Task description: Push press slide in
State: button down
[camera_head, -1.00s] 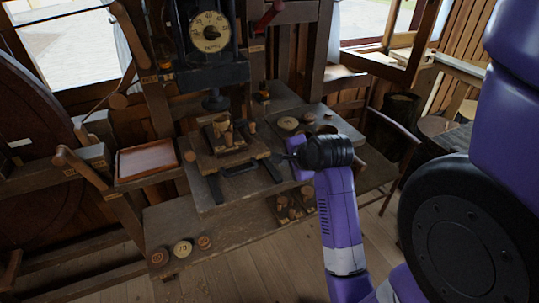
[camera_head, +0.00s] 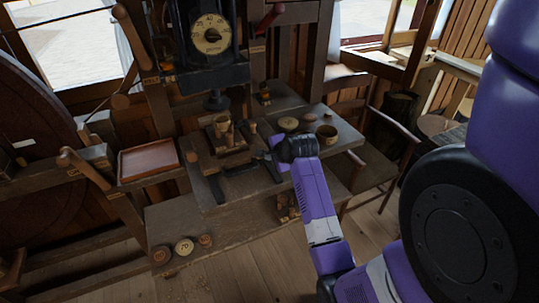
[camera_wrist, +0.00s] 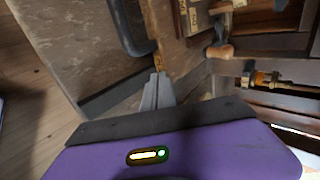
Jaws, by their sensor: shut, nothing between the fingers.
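The press slide (camera_head: 207,161) is a wooden board under the press head, carrying a block with a turned wooden piece (camera_head: 223,124) standing on it. A dark handle (camera_head: 238,171) shows at its front; it also appears as a dark bar in the wrist view (camera_wrist: 130,32). My gripper (camera_head: 265,156) is at the front right of the slide, its fingers low and partly hidden by my wrist. In the wrist view my gripper (camera_wrist: 158,78) is shut and empty, its tips by the slide's edge; I cannot tell whether they touch.
The press head with its dial (camera_head: 211,34) stands above the slide. A reddish tray (camera_head: 148,160) is on the left. Round wooden pieces and a small cup (camera_head: 327,134) stand on the bench to the right. Labelled discs (camera_head: 184,246) lie on the lower shelf.

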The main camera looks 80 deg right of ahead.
aim_at(262, 148)
jog(key=w+d, duration=0.2)
jog(key=d, duration=0.1)
jog(key=shift+w, duration=0.2)
jog(key=shift+w+d+r+b, duration=0.1)
jog(key=shift+w+d+b, duration=0.15)
jog(key=shift+w+b, duration=0.05)
